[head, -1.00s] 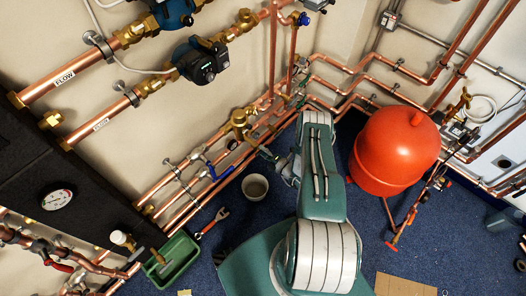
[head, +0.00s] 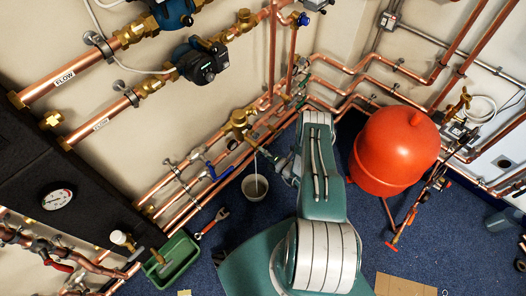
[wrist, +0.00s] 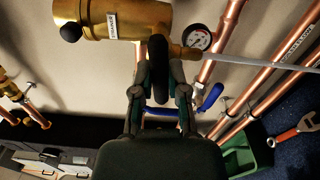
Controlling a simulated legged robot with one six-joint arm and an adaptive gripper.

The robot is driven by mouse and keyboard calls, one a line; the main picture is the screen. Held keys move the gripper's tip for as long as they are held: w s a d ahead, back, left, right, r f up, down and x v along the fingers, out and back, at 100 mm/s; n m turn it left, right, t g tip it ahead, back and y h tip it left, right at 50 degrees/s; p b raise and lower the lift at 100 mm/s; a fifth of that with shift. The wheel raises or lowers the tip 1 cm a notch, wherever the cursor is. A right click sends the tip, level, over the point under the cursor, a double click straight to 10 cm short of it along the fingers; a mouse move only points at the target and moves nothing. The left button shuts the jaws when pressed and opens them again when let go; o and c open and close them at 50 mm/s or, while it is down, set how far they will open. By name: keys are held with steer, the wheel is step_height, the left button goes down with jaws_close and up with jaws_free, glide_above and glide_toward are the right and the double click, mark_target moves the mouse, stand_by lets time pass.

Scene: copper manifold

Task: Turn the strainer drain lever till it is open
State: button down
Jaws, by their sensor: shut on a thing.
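The brass strainer (head: 238,122) sits on the copper pipework in the head view and fills the top left of the wrist view (wrist: 120,18). My gripper (wrist: 158,92) is shut on the dark drain lever (wrist: 158,58), whose handle stands between the fingers. The lever's pivot is partly hidden. A pale stream (wrist: 262,62) runs from the brass drain outlet (wrist: 190,53) in the wrist view. In the head view the stream (head: 255,170) falls into a bucket (head: 256,190) on the floor. My gripper (head: 277,160) is small and partly hidden there.
Blue-handled valves (head: 218,174) and copper pipes run beside the strainer. A gauge (wrist: 199,37) shows behind the outlet. A red vessel (head: 395,150) stands to the right of my arm. A wrench (head: 211,223) and a green tray (head: 173,262) lie on the blue floor.

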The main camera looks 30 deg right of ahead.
steer(key=n, duration=0.4)
steer(key=shift+s+f, duration=0.1)
steer(key=shift+f, duration=0.1)
steer(key=n, duration=0.8)
steer(key=shift+n, duration=2.2)
steer(key=c, duration=0.6)
jaws_free()
steer(key=shift+c, duration=0.2)
